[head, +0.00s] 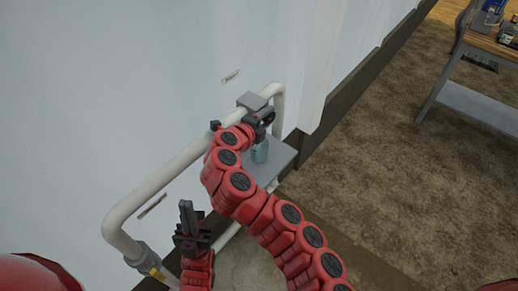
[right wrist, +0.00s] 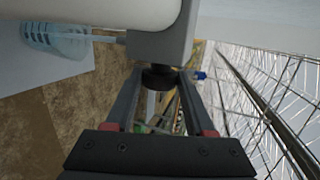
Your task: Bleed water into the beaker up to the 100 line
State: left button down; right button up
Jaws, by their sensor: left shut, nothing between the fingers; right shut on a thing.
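The beaker (head: 260,152) is clear and bluish and stands on a small grey shelf (head: 283,160) below the pipe. In the right wrist view the beaker (right wrist: 55,40) lies sideways in the picture, with pale marks on its wall. A thin pale spout or stream (right wrist: 108,39) runs from the grey block (right wrist: 158,48) toward it; I cannot tell which, nor read the water level. My right gripper (head: 268,115) is at the block and shut on a dark round knob (right wrist: 158,78). My left gripper (head: 186,205) is shut and empty, pointing up, apart from the beaker.
A white pipe (head: 165,175) runs along the pale wall (head: 120,80) and bends down at both ends. A coupling with a yellow part (head: 150,265) is at lower left. A workbench (head: 485,45) with items stands at upper right. Open brown ground (head: 400,170) lies right.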

jog(key=shift+f+t+h+b, duration=0.25)
jog(key=shift+t+b, duration=0.35)
jog(key=shift+b, duration=1.55)
jog(key=shift+r+b, duration=0.1)
jog(key=shift+b, duration=0.3)
jog(key=shift+o, duration=0.7)
jog(key=shift+d, duration=0.1)
jog(key=shift+o, duration=0.4)
jog(key=shift+r, duration=0.15)
jog(key=shift+h, duration=0.25)
